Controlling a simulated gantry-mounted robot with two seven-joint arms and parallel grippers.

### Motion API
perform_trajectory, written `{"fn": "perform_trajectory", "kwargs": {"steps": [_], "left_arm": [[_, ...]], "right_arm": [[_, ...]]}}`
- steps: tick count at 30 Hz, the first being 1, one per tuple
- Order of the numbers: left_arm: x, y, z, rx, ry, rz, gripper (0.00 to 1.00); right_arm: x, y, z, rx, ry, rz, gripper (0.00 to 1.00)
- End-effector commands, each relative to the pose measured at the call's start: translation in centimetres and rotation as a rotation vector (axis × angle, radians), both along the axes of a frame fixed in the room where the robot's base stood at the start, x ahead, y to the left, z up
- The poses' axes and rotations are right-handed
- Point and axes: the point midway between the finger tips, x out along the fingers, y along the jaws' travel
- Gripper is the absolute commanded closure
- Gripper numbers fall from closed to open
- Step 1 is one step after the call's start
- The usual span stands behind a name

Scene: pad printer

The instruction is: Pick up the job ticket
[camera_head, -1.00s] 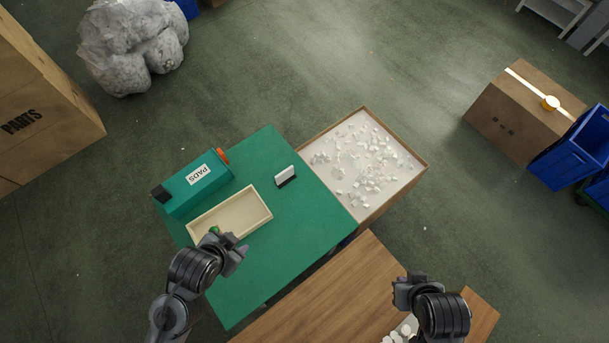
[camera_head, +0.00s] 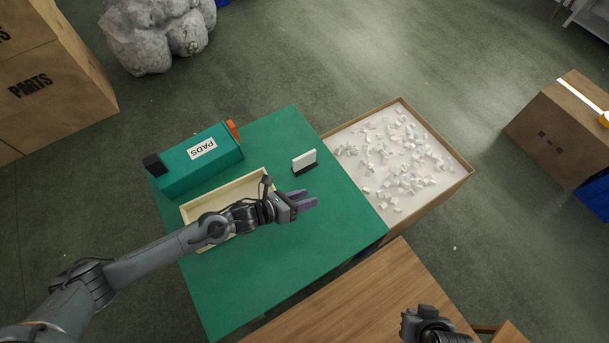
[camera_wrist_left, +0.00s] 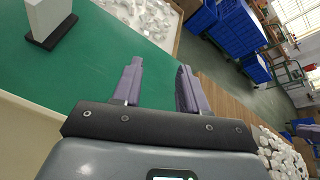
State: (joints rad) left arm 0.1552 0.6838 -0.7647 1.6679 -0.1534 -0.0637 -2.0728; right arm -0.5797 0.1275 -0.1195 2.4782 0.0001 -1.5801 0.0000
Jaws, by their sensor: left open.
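The job ticket looks to be the small white card (camera_head: 304,158) standing upright in a dark base on the green table (camera_head: 240,290). It also shows at the upper left of the left wrist view (camera_wrist_left: 48,18). My left gripper (camera_head: 310,202) is open and empty above the table, nearer to me than the card and apart from it. Its two purple fingers show in the left wrist view (camera_wrist_left: 158,88) with nothing between them. My right gripper (camera_head: 412,320) is at the bottom right over the wooden table; its fingers are not clear.
A cream tray (camera_head: 190,213) lies partly under my left arm. The green PADS box (camera_head: 200,165) stands behind it. An open box of white pieces (camera_head: 463,183) adjoins the green table's right side. The green top around the card is clear.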

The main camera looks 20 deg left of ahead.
Motion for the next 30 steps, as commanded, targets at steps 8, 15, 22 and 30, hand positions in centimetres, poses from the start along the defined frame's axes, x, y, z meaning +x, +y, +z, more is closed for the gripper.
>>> {"fn": "perform_trajectory", "kwargs": {"steps": [8, 15, 22, 30], "left_arm": [[7.1, 8.3, -5.6, 0.253, -0.228, -0.116, 0.57], [9.7, 11.4, -5.8, 0.329, -0.288, -0.128, 0.57], [12.0, 10.0, -6.6, 0.336, -0.294, -0.129, 0.57], [13.7, 8.7, -7.6, 0.336, -0.292, -0.128, 0.57]], "right_arm": [[0.0, 0.1, -8.8, 0.005, 0.000, -0.004, 1.00], [0.0, 0.3, -10.8, 0.011, 0.000, -0.006, 1.00], [0.0, 0.3, -11.2, 0.012, -0.002, -0.007, 1.00], [0.0, 0.3, -11.5, 0.010, -0.003, -0.005, 1.00]]}}
